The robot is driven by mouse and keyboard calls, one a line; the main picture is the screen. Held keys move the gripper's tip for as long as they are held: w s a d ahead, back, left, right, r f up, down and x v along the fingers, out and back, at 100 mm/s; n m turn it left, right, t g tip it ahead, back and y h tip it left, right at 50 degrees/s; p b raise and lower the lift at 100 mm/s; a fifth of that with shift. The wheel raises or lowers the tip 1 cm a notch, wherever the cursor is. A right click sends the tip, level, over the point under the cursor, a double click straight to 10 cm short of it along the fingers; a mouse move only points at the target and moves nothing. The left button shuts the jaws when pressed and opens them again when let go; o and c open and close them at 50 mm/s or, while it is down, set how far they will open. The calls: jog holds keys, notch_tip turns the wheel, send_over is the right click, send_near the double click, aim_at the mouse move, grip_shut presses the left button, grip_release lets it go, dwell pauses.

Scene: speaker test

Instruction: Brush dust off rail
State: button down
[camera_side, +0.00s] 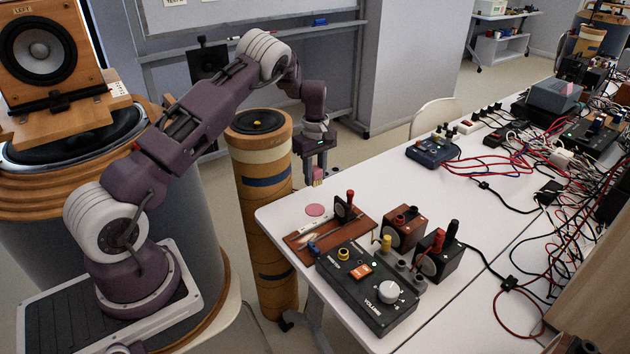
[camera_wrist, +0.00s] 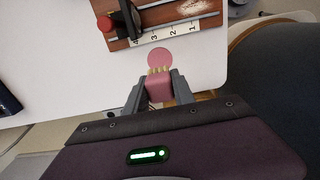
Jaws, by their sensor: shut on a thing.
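My gripper (camera_side: 318,172) is shut on a small pink brush (camera_wrist: 159,90) with pale bristles. In the side view the brush (camera_side: 317,177) is held above the table's left corner. The rail (camera_wrist: 165,25) runs along a brown wooden board (camera_wrist: 205,24) beside a white number scale (camera_wrist: 165,36). A pale dusty patch (camera_wrist: 194,5) shows on the board near the top edge of the wrist view. A black slider with a red knob (camera_wrist: 104,24) stands on the rail. The brush is apart from the board, which also shows in the side view (camera_side: 300,250).
A flat pink disc (camera_side: 314,210) lies on the white table (camera_side: 375,180) between brush and board. A black control box (camera_side: 365,290) and small terminal blocks (camera_side: 404,228) stand close to the board.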

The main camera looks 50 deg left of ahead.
jog(key=c, duration=1.6)
grip_release()
grip_shut()
send_near(319, 233)
jog(key=s+r, duration=0.1)
jog(key=s, duration=0.6)
jog(key=shift+s+f, duration=0.1)
jog(key=shift+f, duration=3.6)
jog(key=shift+w+f, duration=0.15)
jog(key=shift+w, duration=0.8)
jog(key=shift+w+f, duration=0.15)
jog(key=shift+w, duration=0.75)
jog(key=shift+w+r, duration=0.15)
jog(key=shift+w, duration=1.7)
jog(key=shift+s+f, duration=0.2)
jog(key=shift+s+r, duration=0.25)
jog(key=shift+s, duration=0.1)
jog(key=shift+s+f, duration=0.15)
jog(key=shift+s, duration=3)
notch_tip(319, 233, up, 8)
